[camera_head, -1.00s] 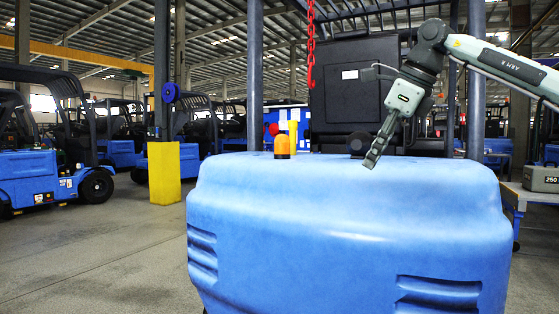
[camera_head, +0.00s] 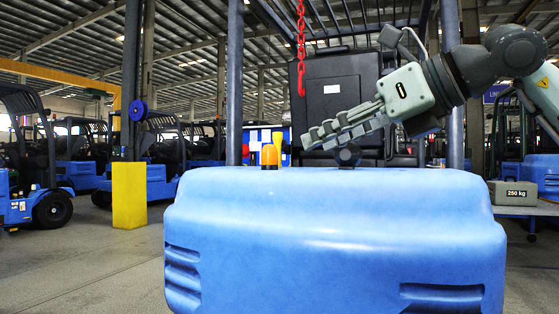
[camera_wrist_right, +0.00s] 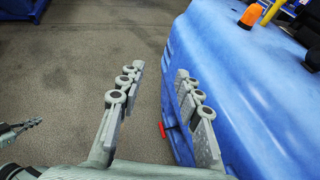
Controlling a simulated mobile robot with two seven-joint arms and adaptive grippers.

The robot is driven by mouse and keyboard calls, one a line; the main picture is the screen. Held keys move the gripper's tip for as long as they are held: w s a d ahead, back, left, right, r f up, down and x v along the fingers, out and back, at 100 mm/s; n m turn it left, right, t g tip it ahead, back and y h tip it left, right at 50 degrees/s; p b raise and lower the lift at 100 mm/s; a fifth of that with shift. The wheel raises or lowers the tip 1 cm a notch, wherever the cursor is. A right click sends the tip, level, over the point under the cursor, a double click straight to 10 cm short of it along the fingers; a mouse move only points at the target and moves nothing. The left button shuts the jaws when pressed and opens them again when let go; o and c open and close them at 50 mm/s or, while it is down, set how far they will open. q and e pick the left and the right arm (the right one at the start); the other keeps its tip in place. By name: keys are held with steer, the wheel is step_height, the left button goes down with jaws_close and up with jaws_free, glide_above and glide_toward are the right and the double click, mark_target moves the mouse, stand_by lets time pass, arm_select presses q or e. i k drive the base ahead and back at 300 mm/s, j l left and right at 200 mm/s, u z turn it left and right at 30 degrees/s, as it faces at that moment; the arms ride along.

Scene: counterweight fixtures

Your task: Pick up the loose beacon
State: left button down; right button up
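The orange beacon (camera_head: 270,156) stands upright on top of the blue counterweight (camera_head: 335,235), left of its middle, at the back. It also shows at the top right of the right wrist view (camera_wrist_right: 251,15). My right gripper (camera_head: 308,140) points left in the head view, to the right of the beacon and apart from it. In the right wrist view its two fingers (camera_wrist_right: 160,72) are spread with nothing between them. What looks like my left gripper (camera_wrist_right: 20,127) shows at the left edge of that view, too small to read its state.
A red chain (camera_head: 300,50) hangs above the counterweight, near the right gripper. A black seat-like back (camera_head: 340,85) and dark posts stand behind. A grey 250 kg block (camera_head: 513,192) sits on a bench at right. A yellow post (camera_head: 129,195) stands at left; floor there is clear.

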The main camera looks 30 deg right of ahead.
mark_target(270, 155)
steer(key=i+z, duration=0.2)
steer(key=i, duration=0.3)
steer(key=i+j+z, duration=0.2)
steer(key=i, duration=0.35)
steer(key=i+z, duration=0.2)
steer(key=i, duration=0.3)
steer(key=i+j+z, duration=0.2)
steer(key=i, duration=0.3)
steer(key=j, duration=0.1)
